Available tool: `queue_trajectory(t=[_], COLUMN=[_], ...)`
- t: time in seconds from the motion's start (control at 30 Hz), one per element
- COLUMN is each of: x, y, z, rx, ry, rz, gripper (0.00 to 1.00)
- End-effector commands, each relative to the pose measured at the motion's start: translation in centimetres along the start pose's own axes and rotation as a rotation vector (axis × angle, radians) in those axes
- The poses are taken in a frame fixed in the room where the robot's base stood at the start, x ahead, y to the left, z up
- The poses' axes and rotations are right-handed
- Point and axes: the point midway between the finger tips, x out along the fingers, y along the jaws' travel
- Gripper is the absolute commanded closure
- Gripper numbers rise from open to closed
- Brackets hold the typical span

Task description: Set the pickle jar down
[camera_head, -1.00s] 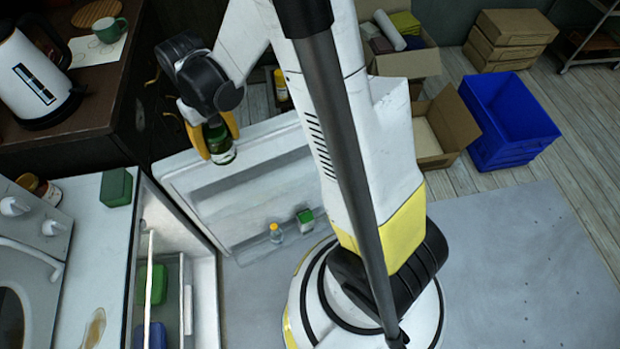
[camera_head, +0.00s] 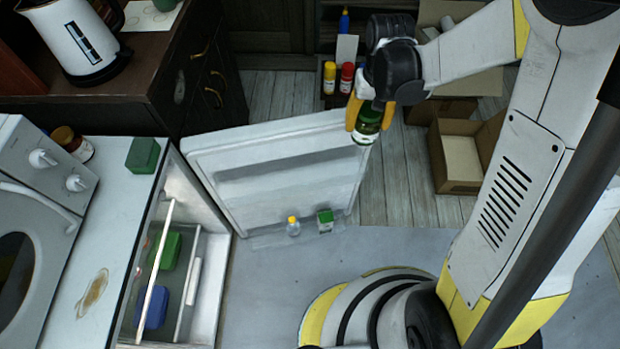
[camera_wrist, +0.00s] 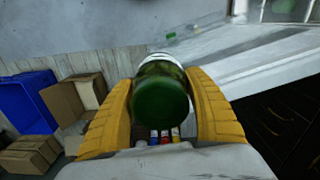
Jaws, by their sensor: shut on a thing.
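The pickle jar (camera_head: 367,124) is green with a dark green lid and a pale label band. My gripper (camera_head: 366,118) is shut on it, with yellow fingers on both sides. In the head view the jar is in the air by the outer end of the open fridge door (camera_head: 290,150). In the wrist view the jar's lid (camera_wrist: 160,103) faces the camera between the two fingers (camera_wrist: 160,110). The jar's far end is mostly hidden by the lid.
The open fridge (camera_head: 207,285) holds green and blue boxes. A small bottle (camera_head: 293,227) and a green carton (camera_head: 325,220) are by the door's lower edge. A white counter (camera_head: 105,240) bears a green box (camera_head: 143,155) and a brown jar (camera_head: 72,143). Cardboard boxes (camera_head: 462,160) stand on the floor.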

Motion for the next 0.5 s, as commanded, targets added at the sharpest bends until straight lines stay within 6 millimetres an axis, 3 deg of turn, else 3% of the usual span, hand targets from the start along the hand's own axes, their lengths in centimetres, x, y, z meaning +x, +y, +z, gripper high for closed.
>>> queue_trajectory(t=[0.37, 0.5], x=[3.7, 5.6], y=[-7.9, -12.0], z=[-1.2, -1.3], rx=[-0.059, -0.088], ry=[0.0, 0.0], rz=[0.0, -0.001], gripper=[0.81, 0.81])
